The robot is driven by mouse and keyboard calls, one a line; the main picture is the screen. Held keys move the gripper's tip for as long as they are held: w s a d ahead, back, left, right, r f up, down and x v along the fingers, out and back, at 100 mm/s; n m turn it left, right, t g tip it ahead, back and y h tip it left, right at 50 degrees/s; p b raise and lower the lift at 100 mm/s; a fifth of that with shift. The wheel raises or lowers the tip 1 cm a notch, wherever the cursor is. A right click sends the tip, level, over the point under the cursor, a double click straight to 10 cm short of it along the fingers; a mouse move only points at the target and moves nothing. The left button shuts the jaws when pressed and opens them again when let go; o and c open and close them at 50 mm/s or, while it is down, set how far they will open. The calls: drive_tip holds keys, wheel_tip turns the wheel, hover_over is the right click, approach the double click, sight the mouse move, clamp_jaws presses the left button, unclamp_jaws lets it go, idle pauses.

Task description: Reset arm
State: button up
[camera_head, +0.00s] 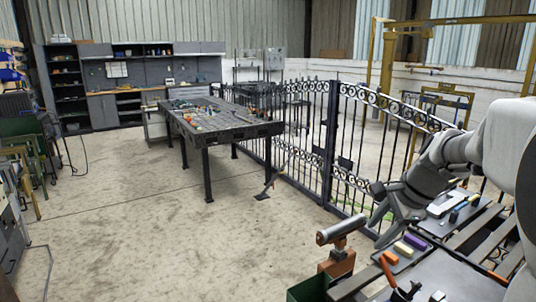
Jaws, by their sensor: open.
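My arm comes in from the right edge, and its grey gripper (383,216) hangs at the right of the picture, pointing down and left. Its jaws are open, with nothing seen between them. It is in front of the black scroll gate (330,140) and beside the near workbench (445,272). I cannot tell how much space separates the gripper from the bench or the gate bars.
The near bench holds a yellow block (403,249), a purple block (415,241) and tools. A grey cylinder on an orange mount (341,230) stands at its left. A cluttered dark metal table (222,131) stands further back. The concrete floor at left centre is clear.

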drive_tip(key=s+a+n+h, duration=0.1)
drive_tip(key=s+a+n, duration=0.4)
drive_tip(key=s+n, duration=0.3)
drive_tip(key=s+a+n+t+h, duration=0.1)
drive_tip(key=s+a+n, duration=0.4)
drive_tip(key=s+n, duration=0.4)
drive_tip(key=s, duration=0.5)
drive_tip(key=shift+s+r, duration=0.35)
